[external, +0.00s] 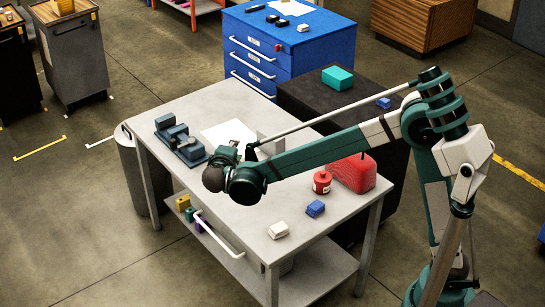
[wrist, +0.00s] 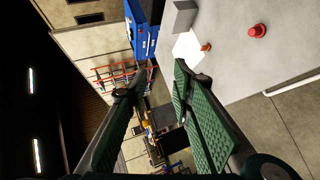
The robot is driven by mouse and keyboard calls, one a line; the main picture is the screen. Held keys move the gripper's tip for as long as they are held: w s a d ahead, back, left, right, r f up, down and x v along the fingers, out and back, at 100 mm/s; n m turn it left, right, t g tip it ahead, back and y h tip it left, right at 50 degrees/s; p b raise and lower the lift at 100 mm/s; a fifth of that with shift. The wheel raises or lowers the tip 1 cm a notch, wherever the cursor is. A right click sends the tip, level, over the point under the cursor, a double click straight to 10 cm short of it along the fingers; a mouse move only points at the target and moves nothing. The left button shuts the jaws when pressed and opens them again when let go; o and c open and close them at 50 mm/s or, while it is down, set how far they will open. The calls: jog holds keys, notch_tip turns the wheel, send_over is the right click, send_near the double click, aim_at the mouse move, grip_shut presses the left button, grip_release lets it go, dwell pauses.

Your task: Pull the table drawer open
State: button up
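The grey table (external: 255,215) stands in the middle of the external view. A long pale handle (external: 218,236) runs along its front side, below the top's edge. I cannot tell how far the drawer behind it is out. My gripper (wrist: 155,82) is open and empty in the wrist view, its two green fingers well apart. The handle is not clearly seen between the fingers.
A blue cabinet (external: 315,45) stands behind. Floor before the table is clear.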

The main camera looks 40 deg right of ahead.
jog(key=a+f+t+h, duration=0.15)
jog(key=a+f, duration=0.25)
jog(key=a, duration=1)
send_near(215, 235)
jog(key=w+d+f, duration=0.1)
jog(key=f, duration=0.1)
jog(key=shift+w+d+r+t, duration=0.2)
jog(key=shift+d+t, duration=0.05)
jog(key=shift+t, duration=0.1)
jog(key=shift+d+b, duration=0.1)
jog(key=shift+b, duration=0.2)
jog(key=shift+b+x, duration=0.9)
jog(key=shift+x, duration=2.95)
grip_shut()
